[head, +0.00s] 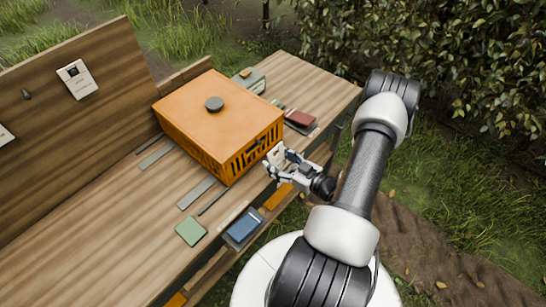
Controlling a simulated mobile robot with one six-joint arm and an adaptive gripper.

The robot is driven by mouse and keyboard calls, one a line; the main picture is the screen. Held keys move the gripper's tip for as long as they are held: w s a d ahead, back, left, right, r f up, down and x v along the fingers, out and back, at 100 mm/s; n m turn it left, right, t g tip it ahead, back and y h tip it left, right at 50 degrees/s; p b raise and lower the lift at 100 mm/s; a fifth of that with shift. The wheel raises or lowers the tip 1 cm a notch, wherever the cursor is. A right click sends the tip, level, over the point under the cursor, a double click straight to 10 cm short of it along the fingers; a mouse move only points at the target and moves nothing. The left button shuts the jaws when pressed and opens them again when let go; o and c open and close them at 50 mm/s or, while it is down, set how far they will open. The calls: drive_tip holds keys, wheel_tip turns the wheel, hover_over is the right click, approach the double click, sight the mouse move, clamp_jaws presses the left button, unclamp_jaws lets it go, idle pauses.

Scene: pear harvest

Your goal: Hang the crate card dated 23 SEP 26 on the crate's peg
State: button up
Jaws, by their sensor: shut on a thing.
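The orange crate (205,115) stands on the wooden bench with a closed top and a dark round knob on it. My gripper (275,163) is at the crate's slotted right-front side, near its right corner. It is shut on a small white card (275,154), held upright close to the crate wall. I cannot tell whether the card touches the wall. The card's date is too small to read, and the crate's peg cannot be made out. Another white card (77,80) hangs on the upright wooden board, with print too small to read.
The upright board (75,130) also has a bare dark peg (27,94) and a partly cut-off card (4,135). A green pad (191,231), a blue box (243,226) and a red item (300,118) lie on the bench (110,240). A hedge stands behind.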

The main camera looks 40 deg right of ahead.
drive_tip(key=r+b+x, duration=0.1)
drive_tip(key=x, duration=0.6)
drive_tip(key=shift+w+f, duration=0.25)
drive_tip(key=shift+w, duration=0.25)
idle(0.4)
idle(0.6)
drive_tip(key=o, duration=1)
